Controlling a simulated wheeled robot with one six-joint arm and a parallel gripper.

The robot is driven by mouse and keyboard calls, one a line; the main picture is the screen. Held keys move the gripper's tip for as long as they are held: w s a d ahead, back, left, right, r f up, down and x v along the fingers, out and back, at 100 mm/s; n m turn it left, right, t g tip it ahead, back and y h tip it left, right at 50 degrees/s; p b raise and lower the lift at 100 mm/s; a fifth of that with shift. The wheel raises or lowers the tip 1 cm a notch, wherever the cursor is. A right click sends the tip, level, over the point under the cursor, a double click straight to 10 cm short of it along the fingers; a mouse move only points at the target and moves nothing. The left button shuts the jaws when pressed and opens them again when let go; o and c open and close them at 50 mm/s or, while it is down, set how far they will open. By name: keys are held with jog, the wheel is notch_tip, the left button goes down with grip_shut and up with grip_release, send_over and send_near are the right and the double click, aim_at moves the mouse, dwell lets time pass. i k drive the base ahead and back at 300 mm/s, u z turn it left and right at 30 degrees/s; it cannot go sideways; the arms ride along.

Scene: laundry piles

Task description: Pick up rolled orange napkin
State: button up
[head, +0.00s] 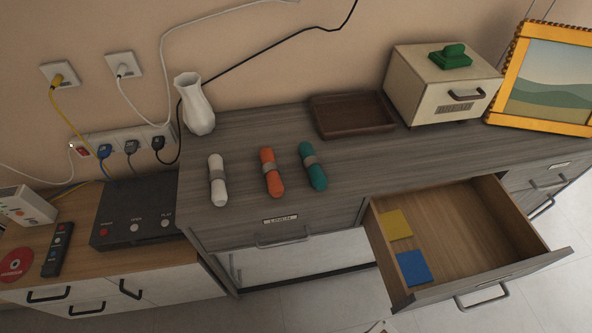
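My gripper is not recognisable in the head view. A small pale piece at the bottom edge is too cut off to identify.
A white vase (194,104), brown tray (351,116), beige box (441,86) and framed picture (546,80) stand behind and to the right. An open drawer (464,225) juts out at front right, holding yellow and blue squares. A lower cabinet with electronics (136,213) is at left.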

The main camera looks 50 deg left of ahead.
aim_at(271, 169)
jog(key=z, duration=0.6)
jog(key=k, duration=1.45)
jog(key=u, duration=1.75)
jog(key=i, duration=0.5)
jog(key=z, duration=0.85)
jog(key=k, duration=0.5)
jog(key=u, duration=0.85)
jog(key=i, duration=0.35)
jog(key=z, duration=0.25)
